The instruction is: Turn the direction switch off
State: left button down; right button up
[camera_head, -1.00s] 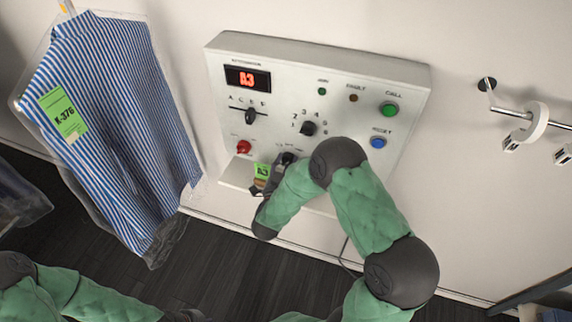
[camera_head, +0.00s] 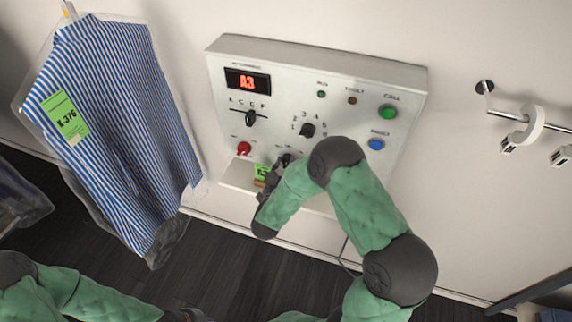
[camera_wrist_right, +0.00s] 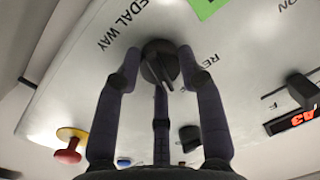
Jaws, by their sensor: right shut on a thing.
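The direction switch (camera_wrist_right: 161,66) is a round black knob with a raised grip bar on the white control panel (camera_head: 300,75). In the right wrist view its bar points down and slightly right, with "PEDAL WAY" printed to its left. My right gripper (camera_wrist_right: 160,62) is shut on it, one finger on each side and a third finger below. In the head view my right gripper (camera_head: 281,163) is at the panel's lower edge, and my right arm hides part of the switch.
The panel also has a red knob (camera_head: 243,148), a slider (camera_head: 250,117), a rotary knob (camera_head: 307,130), green (camera_head: 388,111) and blue (camera_head: 376,144) buttons and a display (camera_head: 247,79) reading A3. A bagged striped shirt (camera_head: 115,120) hangs left. A rail (camera_head: 510,114) is right.

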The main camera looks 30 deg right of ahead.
jog(key=shift+n+p, duration=0.5)
jog(key=shift+n, duration=1.1)
jog(key=shift+f, duration=0.1)
jog(key=o, duration=1.2)
jog(key=shift+c, duration=0.2)
jog(key=v, duration=1.2)
jog(key=shift+w, duration=0.1)
